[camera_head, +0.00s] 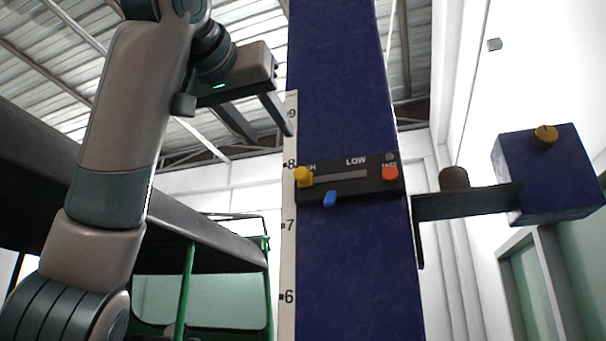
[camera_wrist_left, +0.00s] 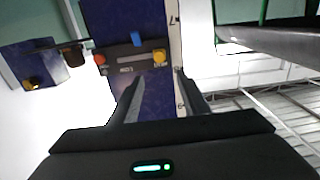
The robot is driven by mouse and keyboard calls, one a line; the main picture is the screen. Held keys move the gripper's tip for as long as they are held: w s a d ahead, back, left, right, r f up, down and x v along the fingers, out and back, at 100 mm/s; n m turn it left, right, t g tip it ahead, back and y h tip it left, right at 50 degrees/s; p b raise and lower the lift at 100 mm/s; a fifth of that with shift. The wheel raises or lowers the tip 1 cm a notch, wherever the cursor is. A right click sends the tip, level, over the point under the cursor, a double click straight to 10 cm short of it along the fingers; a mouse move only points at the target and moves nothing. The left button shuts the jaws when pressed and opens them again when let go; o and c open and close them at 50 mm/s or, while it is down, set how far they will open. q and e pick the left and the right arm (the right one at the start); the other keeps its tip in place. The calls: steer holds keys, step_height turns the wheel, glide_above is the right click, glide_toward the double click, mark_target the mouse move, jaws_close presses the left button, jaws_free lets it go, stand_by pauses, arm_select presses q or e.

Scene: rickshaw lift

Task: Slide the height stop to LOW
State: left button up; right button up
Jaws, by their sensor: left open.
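A black control panel (camera_head: 350,188) is fixed across the blue column. A yellow knob (camera_head: 303,177) sits at the left end of its grey slot (camera_head: 343,176), by a partly covered label ending in H. The LOW label (camera_head: 355,161) is above the slot's right part. A blue tab (camera_head: 330,199) is at the panel's lower edge and an orange knob (camera_head: 390,173) at its right end. My left gripper (camera_head: 268,135) is open and empty, up and left of the yellow knob. In the left wrist view, the yellow knob (camera_wrist_left: 158,57) appears beyond the fingertips (camera_wrist_left: 159,76), apart from them.
The blue column (camera_head: 345,80) carries a white number scale (camera_head: 289,250) on its left edge. A dark bracket (camera_head: 465,203) reaches right to a blue box (camera_head: 548,175) with a yellow knob. A dark-roofed green-framed vehicle (camera_head: 185,260) stands at left.

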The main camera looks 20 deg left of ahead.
arm_select(q)
steer(key=p, duration=0.9)
glide_toward(300, 171)
steer(key=w, duration=0.9)
steer(key=shift+w+d, duration=0.1)
steer(key=shift+w, duration=0.15)
steer(key=shift+w+p, duration=0.35)
steer(key=shift+w, duration=0.2)
arm_select(e)
step_height(300, 171, up, 10)
steer(key=shift+w+a, duration=0.35)
steer(key=shift+f, duration=0.15)
